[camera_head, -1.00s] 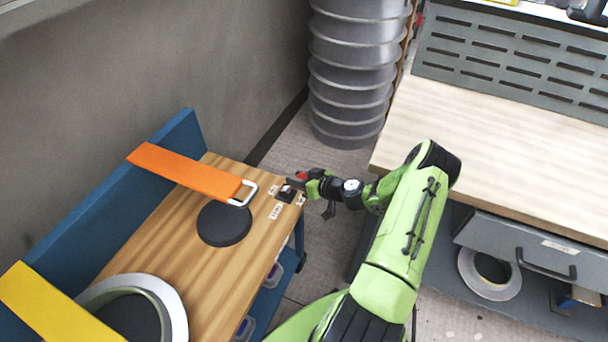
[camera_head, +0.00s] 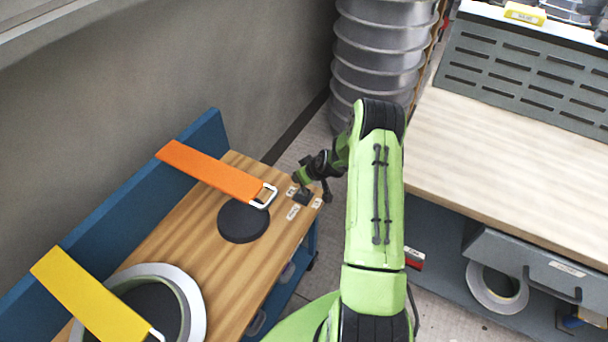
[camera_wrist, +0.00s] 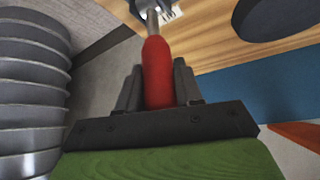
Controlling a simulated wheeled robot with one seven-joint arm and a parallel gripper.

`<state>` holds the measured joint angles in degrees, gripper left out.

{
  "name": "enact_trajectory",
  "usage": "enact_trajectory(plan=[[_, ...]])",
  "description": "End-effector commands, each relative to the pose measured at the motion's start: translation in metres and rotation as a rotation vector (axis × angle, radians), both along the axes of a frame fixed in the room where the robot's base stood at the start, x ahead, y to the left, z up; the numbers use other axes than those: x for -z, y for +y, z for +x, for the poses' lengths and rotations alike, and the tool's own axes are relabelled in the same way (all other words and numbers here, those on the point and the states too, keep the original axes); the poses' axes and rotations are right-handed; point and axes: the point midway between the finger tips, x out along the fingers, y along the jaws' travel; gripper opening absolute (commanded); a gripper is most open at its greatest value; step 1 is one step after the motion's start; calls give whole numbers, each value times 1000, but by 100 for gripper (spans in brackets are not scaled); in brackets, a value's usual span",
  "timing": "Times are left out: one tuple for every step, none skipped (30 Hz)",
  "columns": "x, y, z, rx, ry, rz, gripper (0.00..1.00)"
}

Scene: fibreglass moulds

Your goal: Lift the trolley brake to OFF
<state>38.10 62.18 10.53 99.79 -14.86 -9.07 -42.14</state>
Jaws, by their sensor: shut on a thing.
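The brake lever has a red grip (camera_wrist: 157,72) on a metal shaft, which runs to a pivot at the top of the wrist view. My gripper (camera_wrist: 158,80) is shut on the red grip, one dark finger on each side. The lever is hidden there behind my gripper. Small white labels (camera_head: 292,213) lie around the base, too small to read.
A black disc (camera_head: 243,222) and an orange strap (camera_head: 210,171) with a metal buckle lie close left of the brake. A yellow strap (camera_head: 85,290) crosses a white ring mould (camera_head: 197,310). A workbench (camera_head: 500,150) stands right, a ribbed grey column (camera_head: 380,50) behind.

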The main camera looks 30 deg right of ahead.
Motion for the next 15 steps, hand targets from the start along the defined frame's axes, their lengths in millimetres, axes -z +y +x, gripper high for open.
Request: enact_trajectory(plan=[[2,1,-1,-3,9,-1,0],[2,1,-1,-3,10,-2,0],[2,1,-1,-3,10,-2,0],[2,1,-1,-3,11,-2,0],[2,1,-1,-3,11,-2,0],[2,1,-1,-3,10,-2,0],[2,1,-1,-3,10,-2,0],[2,1,-1,-3,10,-2,0],[2,1,-1,-3,10,-2,0],[2,1,-1,-3,10,-2,0],[2,1,-1,-4,9,-1,0],[2,1,-1,-4,9,-2,40],[2,1,-1,-4,9,-1,44],[1,1,-1,-4,9,-1,49],[1,1,-1,-3,8,-2,55]])
